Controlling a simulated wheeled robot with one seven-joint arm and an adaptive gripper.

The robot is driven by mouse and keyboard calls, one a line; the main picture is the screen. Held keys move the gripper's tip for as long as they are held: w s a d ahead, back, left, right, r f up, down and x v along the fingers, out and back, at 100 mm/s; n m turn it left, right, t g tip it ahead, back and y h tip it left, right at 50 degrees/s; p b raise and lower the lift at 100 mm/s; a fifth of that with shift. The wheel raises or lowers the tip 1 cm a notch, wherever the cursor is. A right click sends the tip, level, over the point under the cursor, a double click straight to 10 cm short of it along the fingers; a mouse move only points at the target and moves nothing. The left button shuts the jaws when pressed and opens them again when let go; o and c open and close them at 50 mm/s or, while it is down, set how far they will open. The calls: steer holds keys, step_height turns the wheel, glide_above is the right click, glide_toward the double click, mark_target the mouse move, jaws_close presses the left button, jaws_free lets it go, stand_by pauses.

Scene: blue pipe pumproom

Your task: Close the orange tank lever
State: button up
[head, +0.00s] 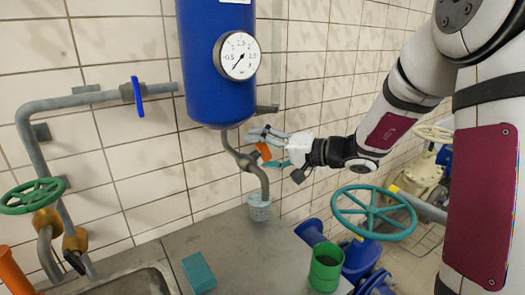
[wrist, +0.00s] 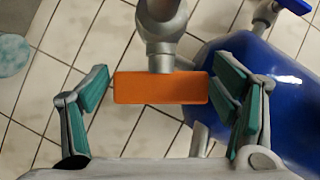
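The orange tank lever (head: 263,151) is on the grey pipe (head: 245,160) under the blue tank (head: 215,70). In the wrist view the lever (wrist: 160,88) lies crosswise as a flat orange bar, with its grey valve stem behind it. My gripper (head: 266,147) is at the lever in the head view. In the wrist view my gripper (wrist: 162,86) is open, with one teal-padded finger off each end of the bar. The gaps are small, and I cannot tell whether a pad touches. The head view shows only part of the lever behind the fingers.
A pressure gauge (head: 237,56) is on the tank. Below the pipe outlet stands a light perforated cup (head: 259,208) on the grey counter (head: 235,250). A green cup (head: 325,267), a teal block (head: 198,272) and a large teal handwheel (head: 373,212) are nearby.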

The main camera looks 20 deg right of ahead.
stand_by(0.3)
steer(key=v, duration=1.2)
steer(key=s+a+f+n+g+h, duration=0.1)
steer(key=s+a+n+g+h, duration=0.15)
steer(key=s+a+g, duration=0.75)
steer(key=s+d+n+t+h, duration=0.1)
steer(key=s+d+t+h, duration=0.2)
steer(key=s+h, duration=0.6)
steer(key=s+t, duration=0.1)
steer(key=s, duration=0.5)
steer(key=shift+f, duration=0.4)
